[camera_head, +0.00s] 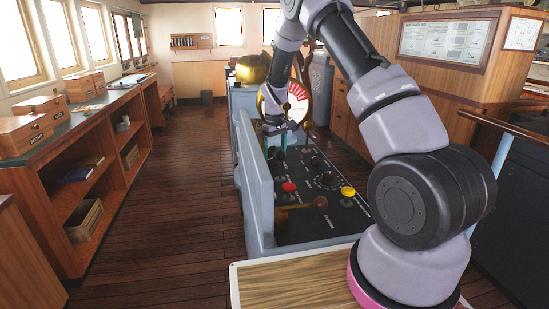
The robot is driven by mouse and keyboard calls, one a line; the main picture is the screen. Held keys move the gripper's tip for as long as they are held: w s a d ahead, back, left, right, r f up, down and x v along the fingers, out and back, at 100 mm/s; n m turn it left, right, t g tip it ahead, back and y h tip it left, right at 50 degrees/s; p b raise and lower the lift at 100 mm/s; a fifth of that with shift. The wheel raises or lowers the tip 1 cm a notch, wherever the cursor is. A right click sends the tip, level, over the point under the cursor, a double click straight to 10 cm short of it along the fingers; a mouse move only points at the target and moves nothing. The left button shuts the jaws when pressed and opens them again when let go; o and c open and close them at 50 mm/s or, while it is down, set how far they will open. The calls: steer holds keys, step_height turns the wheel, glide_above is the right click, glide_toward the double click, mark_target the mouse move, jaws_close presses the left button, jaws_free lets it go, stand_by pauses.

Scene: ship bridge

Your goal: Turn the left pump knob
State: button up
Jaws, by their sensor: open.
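The dark sloped control panel (335,217) stands in the middle of the view, in a grey-blue console. Black round knobs sit on it, among them one at the far middle (316,161) and a larger one (328,180) nearer me. Labels are too small to read, so I cannot tell which is the left pump knob. My gripper (278,148) points down over the panel's far left part, its jaws open. Whether the fingertips touch or surround a knob there is unclear, as they hide that spot.
A red button (289,187) and a yellow button (347,191) rise from the panel's near part. The console's raised left wall (254,185) stands close beside my gripper. A brass instrument with a dial (297,101) stands behind. The wooden floor at left is clear.

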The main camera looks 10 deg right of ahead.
steer(key=shift+f, duration=0.65)
steer(key=c, duration=1.2)
steer(key=shift+c, duration=0.2)
steer(key=shift+m, duration=0.3)
steer(key=m, duration=0.5)
steer(key=shift+a+m, duration=0.1)
steer(key=shift+m, duration=0.2)
steer(key=m, duration=0.5)
steer(key=shift+a+m, duration=0.1)
steer(key=shift+m, duration=0.3)
